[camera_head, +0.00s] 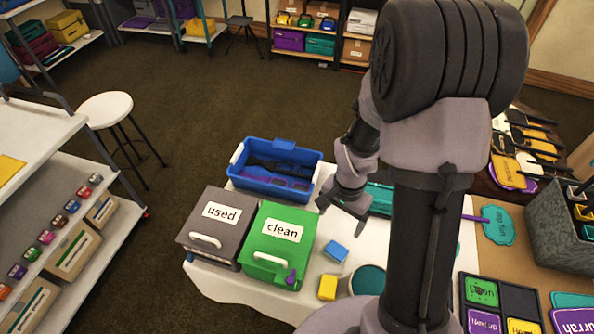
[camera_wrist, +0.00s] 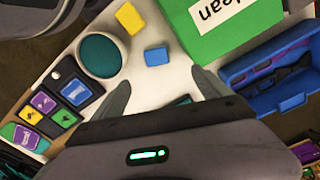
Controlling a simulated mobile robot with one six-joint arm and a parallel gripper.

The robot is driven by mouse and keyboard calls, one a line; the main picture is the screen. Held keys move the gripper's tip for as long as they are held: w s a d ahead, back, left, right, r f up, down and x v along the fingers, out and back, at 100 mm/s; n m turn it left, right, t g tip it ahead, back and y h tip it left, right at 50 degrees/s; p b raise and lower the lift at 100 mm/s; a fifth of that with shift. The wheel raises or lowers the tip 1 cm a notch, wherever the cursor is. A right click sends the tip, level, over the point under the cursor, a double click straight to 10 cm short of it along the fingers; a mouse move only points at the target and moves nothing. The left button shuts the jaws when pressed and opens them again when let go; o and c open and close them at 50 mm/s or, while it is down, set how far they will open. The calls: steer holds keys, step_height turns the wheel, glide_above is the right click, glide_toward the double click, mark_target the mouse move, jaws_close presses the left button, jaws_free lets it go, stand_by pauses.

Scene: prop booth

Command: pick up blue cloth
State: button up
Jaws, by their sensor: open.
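The blue cloth (camera_head: 335,251) is a small blue block-like piece lying flat on the white table, right of the green box. In the wrist view the blue cloth (camera_wrist: 156,57) lies just beyond my fingertips, roughly centred between them. My gripper (camera_head: 342,212) is above the table, behind the cloth and apart from it. In the wrist view my gripper (camera_wrist: 162,88) is open with nothing between its fingers. A yellow block (camera_head: 327,287) lies close in front of the cloth.
The green "clean" box (camera_head: 262,270) and the grey "used" box (camera_head: 187,236) stand left of the cloth. A blue crate (camera_head: 239,160) is behind them. A round teal-filled bowl (camera_wrist: 101,56) sits near the cloth. A teal case (camera_head: 380,199) lies partly behind my arm.

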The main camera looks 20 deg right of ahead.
steer(key=b, duration=0.4)
glide_above(337, 250)
steer(key=f, duration=1.3)
steer(key=shift+s+a, duration=0.15)
steer(key=shift+s, duration=0.2)
steer(key=f+b, duration=0.1)
steer(key=f, duration=0.2)
steer(key=f+b, duration=0.1)
steer(key=f, duration=0.1)
steer(key=shift+w+b, duration=0.3)
steer(key=shift+r, duration=0.1)
steer(key=c, duration=1.6)
steer(key=shift+o, duration=0.2)
step_height(337, 250, up, 10)
steer(key=p, duration=0.3)
steer(key=shift+p, duration=0.35)
